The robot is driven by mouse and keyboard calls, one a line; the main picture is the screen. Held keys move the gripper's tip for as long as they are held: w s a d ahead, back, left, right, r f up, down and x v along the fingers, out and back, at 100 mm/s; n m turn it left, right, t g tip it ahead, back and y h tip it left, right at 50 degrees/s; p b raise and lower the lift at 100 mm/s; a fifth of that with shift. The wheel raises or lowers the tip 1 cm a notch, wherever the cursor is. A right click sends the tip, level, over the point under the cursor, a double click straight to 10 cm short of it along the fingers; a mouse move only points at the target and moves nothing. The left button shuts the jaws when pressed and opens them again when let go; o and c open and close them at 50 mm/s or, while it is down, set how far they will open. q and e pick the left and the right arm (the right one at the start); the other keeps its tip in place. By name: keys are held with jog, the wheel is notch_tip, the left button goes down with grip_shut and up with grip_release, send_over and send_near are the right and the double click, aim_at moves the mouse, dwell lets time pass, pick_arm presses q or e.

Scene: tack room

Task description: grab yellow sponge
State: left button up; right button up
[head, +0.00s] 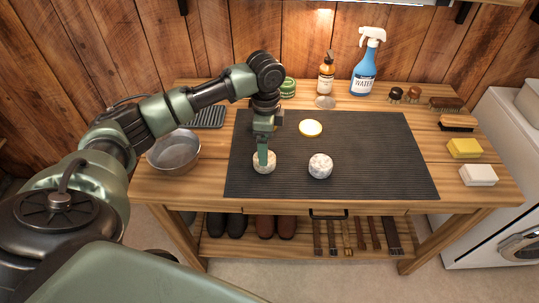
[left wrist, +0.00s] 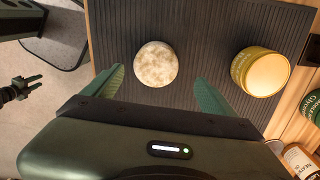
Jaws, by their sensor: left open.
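The yellow sponge (head: 464,148) is a rectangular block at the right end of the workbench, outside the dark mat, in the head view. My left gripper (head: 263,160) is far to its left, pointing down at a round, speckled white item (head: 264,163) on the mat. In the left wrist view the open jaws (left wrist: 156,90) are empty, with the speckled item (left wrist: 156,64) seen between and beyond the fingertips. The yellow sponge is not in that view. My right gripper (left wrist: 34,84) shows small at the left edge there, its two prongs apart; it is outside the head view.
A white block (head: 478,175) lies just in front of the yellow sponge; brushes (head: 457,124) lie behind it. A second speckled item (head: 320,166) and a yellow tin (head: 311,128) sit on the mat (head: 390,160). A spray bottle (head: 366,75) and amber bottle (head: 326,78) stand behind. The mat's right part is clear.

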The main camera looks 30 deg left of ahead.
aim_at(271, 166)
pick_arm(q)
jog(key=f, duration=0.1)
jog(key=s+f+p, duration=0.1)
jog(key=f, duration=0.1)
jog(key=shift+s, duration=0.1)
jog(key=f, duration=0.3)
jog(key=shift+w, duration=0.3)
jog(key=c, duration=1.2)
jog(key=shift+c, duration=1.1)
pick_arm(e)
jog(key=shift+s+d+r, duration=0.15)
jog(key=shift+s+r, duration=0.25)
jog(key=shift+s, duration=0.1)
jog(key=shift+s+d+r, duration=0.15)
jog(key=shift+s+r, duration=0.25)
jog(key=shift+s, duration=0.1)
pick_arm(q)
jog(key=shift+r, duration=0.1)
